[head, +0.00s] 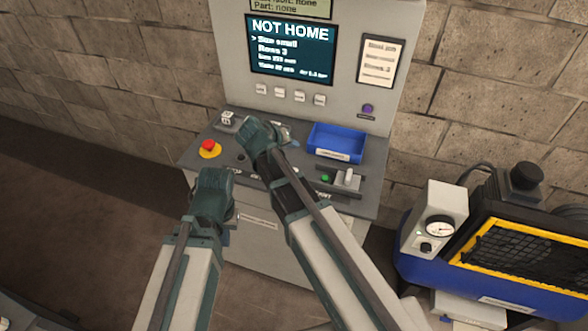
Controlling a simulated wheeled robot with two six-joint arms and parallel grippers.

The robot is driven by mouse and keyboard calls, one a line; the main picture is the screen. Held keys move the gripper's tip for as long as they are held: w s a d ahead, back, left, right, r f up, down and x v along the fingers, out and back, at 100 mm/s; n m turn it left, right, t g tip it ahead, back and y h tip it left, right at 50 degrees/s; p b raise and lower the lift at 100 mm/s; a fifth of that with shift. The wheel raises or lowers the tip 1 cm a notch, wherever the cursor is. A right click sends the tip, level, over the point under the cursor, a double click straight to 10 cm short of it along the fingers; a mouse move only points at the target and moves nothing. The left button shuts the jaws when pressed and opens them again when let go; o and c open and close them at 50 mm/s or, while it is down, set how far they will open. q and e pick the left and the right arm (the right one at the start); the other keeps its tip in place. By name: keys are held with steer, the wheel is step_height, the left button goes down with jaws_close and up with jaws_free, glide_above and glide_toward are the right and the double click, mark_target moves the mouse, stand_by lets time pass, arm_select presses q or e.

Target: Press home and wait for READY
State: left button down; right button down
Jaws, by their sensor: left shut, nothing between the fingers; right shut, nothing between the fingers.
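The control console has a screen (291,50) reading NOT HOME, with "Size small" and "Rows 3" below it. A row of small white buttons (279,93) sits under the screen; their labels are too small to read. On the sloped desk (225,134) are a red mushroom button (208,146) on a yellow ring and a green button (325,178). My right gripper (258,132) is shut and empty over the desk's middle, hiding part of it; contact cannot be told. My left gripper (212,180) is shut and empty at the desk's front edge. I cannot identify the home button.
A blue tray (336,142) sits on the desk's right, behind a grey lever switch (347,178). A purple button (367,110) and a printed card (380,62) are on the upright panel. A blue machine with a pressure gauge (439,228) stands at right. Floor at left is clear.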

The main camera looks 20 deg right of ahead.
steer(key=shift+f, duration=0.1)
stand_by(0.3)
step_height(320, 180, down, 9)
steer(key=b, duration=0.9)
steer(key=shift+r, duration=0.2)
stand_by(1.4)
steer(key=shift+f+b, duration=0.35)
steer(key=shift+f, duration=0.05)
